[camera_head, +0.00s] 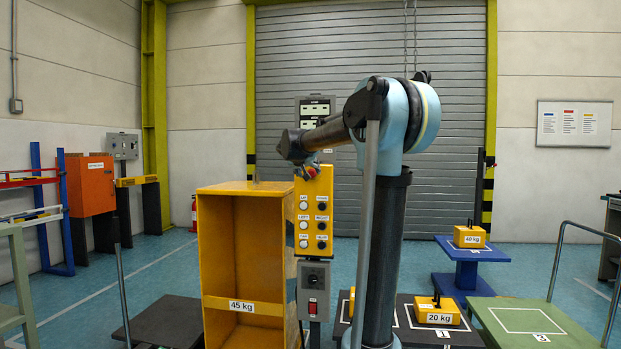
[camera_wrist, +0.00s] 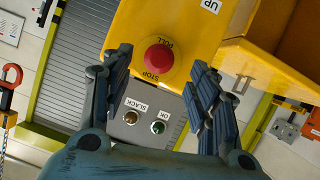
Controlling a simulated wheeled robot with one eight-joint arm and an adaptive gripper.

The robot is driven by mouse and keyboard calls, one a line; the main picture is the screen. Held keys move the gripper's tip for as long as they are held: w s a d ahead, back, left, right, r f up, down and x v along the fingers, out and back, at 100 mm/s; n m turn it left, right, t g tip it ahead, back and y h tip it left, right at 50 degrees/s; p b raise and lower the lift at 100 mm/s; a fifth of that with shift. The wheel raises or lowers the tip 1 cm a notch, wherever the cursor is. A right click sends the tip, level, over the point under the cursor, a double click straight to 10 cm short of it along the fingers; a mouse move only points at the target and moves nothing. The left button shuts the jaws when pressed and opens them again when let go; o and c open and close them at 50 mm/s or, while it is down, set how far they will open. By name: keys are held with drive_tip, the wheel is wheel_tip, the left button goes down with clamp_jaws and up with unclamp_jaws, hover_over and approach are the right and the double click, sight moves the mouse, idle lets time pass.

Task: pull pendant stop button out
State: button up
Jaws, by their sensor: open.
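The yellow pendant (camera_head: 315,214) hangs in front of the grey shutter, with rows of white and black buttons. My gripper (camera_wrist: 160,75) is open, with one dark ribbed finger on each side of the button. The fingers look apart from the button; their distance to the pendant face is hard to tell.
A grey box with SLACK and OK lamps (camera_wrist: 143,118) adjoins the pendant. A tall yellow 45 kg box (camera_head: 243,305) stands left of the pendant. A grey switch box with a red switch (camera_head: 313,290) is below it. Yellow 20 kg (camera_head: 437,312) and 40 kg (camera_head: 469,237) weights stand right.

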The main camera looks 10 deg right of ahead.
sight(312, 174)
drive_tip(key=shift+x, duration=2.9)
drive_tip(key=shift+c, duration=0.5)
